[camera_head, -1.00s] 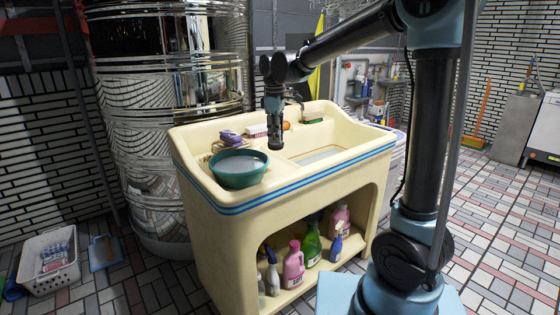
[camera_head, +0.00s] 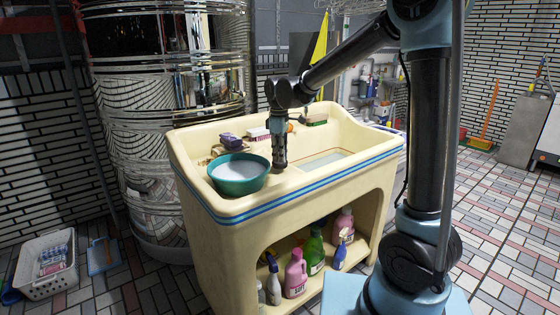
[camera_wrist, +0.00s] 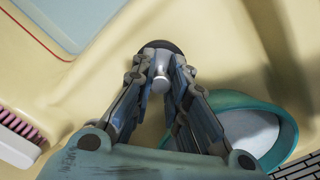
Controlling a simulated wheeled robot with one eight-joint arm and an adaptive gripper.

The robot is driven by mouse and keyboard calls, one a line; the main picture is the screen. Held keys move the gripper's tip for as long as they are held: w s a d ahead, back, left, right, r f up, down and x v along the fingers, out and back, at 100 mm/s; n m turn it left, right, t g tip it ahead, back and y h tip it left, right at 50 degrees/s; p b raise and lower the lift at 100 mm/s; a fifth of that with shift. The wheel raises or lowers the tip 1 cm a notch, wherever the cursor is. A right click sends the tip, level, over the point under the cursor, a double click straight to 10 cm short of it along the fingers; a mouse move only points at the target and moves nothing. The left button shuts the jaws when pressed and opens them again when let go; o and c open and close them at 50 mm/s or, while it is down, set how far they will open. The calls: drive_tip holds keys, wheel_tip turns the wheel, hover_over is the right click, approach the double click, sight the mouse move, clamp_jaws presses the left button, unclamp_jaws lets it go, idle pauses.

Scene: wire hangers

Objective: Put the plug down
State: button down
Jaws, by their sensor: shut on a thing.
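My gripper (camera_head: 280,164) points down over the cream sink (camera_head: 290,204), just right of the teal basin. In the wrist view its two fingers (camera_wrist: 161,68) are closed around the pale metallic knob of the plug (camera_wrist: 160,80). The plug's dark round disc shows just beyond the fingertips, over the cream sink surface. Whether the disc touches that surface is hard to tell.
The teal basin (camera_head: 238,186) of pale liquid stands close left of my gripper. A purple object (camera_head: 230,140), a brush (camera_head: 258,134) and a green sponge (camera_head: 316,120) lie along the sink's back. The sink's right compartment (camera_head: 325,160) holds no loose objects that I see.

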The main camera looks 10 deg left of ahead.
drive_tip(key=shift+f, duration=1.1)
drive_tip(key=c, duration=1.6)
unclamp_jaws()
wheel_tip(320, 180, up, 12)
drive_tip(key=shift+s+a, duration=0.1)
